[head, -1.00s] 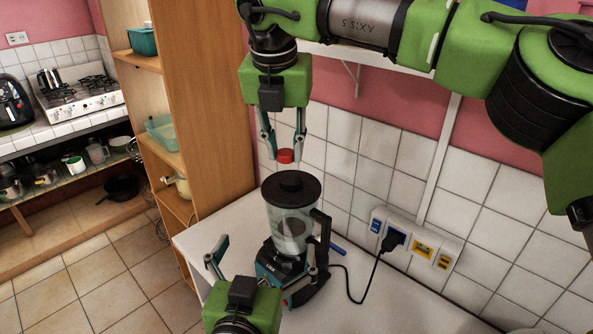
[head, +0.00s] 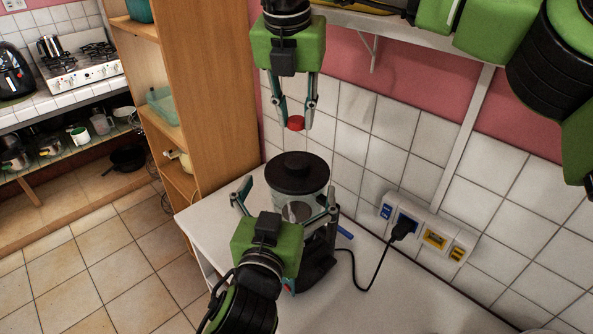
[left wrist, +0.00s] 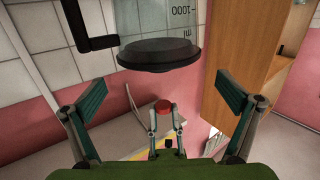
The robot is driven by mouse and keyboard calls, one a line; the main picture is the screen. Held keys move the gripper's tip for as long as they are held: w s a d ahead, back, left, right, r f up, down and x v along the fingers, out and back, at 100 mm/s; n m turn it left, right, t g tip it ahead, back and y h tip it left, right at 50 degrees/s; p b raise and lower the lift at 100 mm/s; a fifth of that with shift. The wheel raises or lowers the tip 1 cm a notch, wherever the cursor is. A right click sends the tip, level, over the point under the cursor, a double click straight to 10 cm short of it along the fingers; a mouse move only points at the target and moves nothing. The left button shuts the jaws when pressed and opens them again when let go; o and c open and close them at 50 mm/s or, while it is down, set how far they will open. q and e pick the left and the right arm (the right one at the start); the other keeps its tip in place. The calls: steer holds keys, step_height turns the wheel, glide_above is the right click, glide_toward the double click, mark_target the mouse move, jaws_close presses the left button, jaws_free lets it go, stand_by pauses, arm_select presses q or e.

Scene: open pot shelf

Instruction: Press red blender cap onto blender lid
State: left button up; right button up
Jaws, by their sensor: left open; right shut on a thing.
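The red blender cap (head: 296,123) is held between the fingertips of my right gripper (head: 297,119), which is shut on it. It hangs above the dark blender lid (head: 297,170), with a clear gap. The lid sits on the clear blender jar (head: 303,208), standing upright on the white counter. My left gripper (head: 287,197) is open, its fingers spread either side of the jar's upper part; contact cannot be told. It hides much of the lower blender. The left wrist view, upside down, shows the lid (left wrist: 160,54), jar (left wrist: 165,18) and red cap (left wrist: 163,106).
A socket strip (head: 430,233) with the plugged black cord is on the tiled wall to the right. A blue object (head: 345,232) lies behind the blender. A wooden shelf (head: 222,90) stands to the left. The counter's right front (head: 390,300) is clear.

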mark_target(294, 173)
arm_select(q)
steer(key=x, duration=0.7)
arm_select(e)
steer(key=shift+w+d, duration=0.1)
arm_select(q)
steer(key=shift+w, duration=0.35)
steer(key=shift+d, duration=0.1)
steer(key=c, duration=1.3)
steer(key=shift+o, duration=0.2)
arm_select(e)
steer(key=shift+f, duration=2.45)
steer(key=shift+f, duration=0.9)
steer(key=shift+f, duration=0.65)
